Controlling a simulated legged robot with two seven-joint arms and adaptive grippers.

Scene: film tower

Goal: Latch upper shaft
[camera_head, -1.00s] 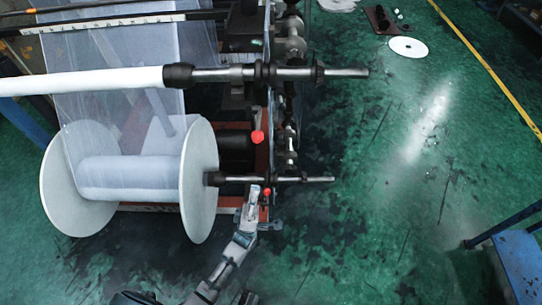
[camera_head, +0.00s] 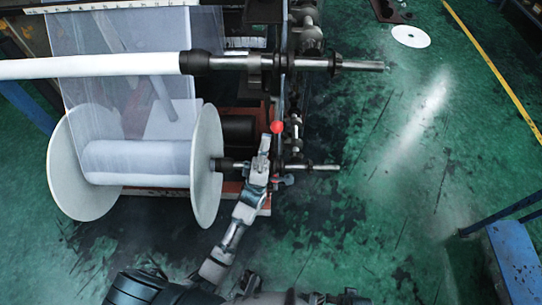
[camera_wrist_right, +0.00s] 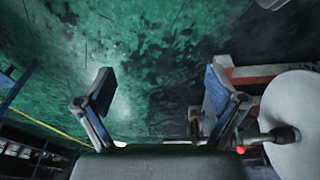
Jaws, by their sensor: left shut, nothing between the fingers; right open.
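The upper shaft (camera_head: 362,66) is a metal rod with black collars, sticking out to the right of the machine in the head view. A white roll (camera_head: 90,67) is on its left part. The lower shaft (camera_head: 322,167) carries a large white-flanged spool (camera_head: 207,165). A red knob (camera_head: 277,127) sits between the two shafts; it cannot be told what it is fixed to. My left gripper (camera_head: 265,143) is shut and empty, just left of this knob and below the upper shaft. My right gripper (camera_wrist_right: 160,84) is open and empty in the right wrist view, with green floor between its fingers.
The machine frame (camera_head: 300,100) stands behind the shaft ends. In the right wrist view a spool flange (camera_wrist_right: 298,115) and a red knob (camera_wrist_right: 240,149) are at the right. A blue step (camera_head: 515,255) is at the lower right.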

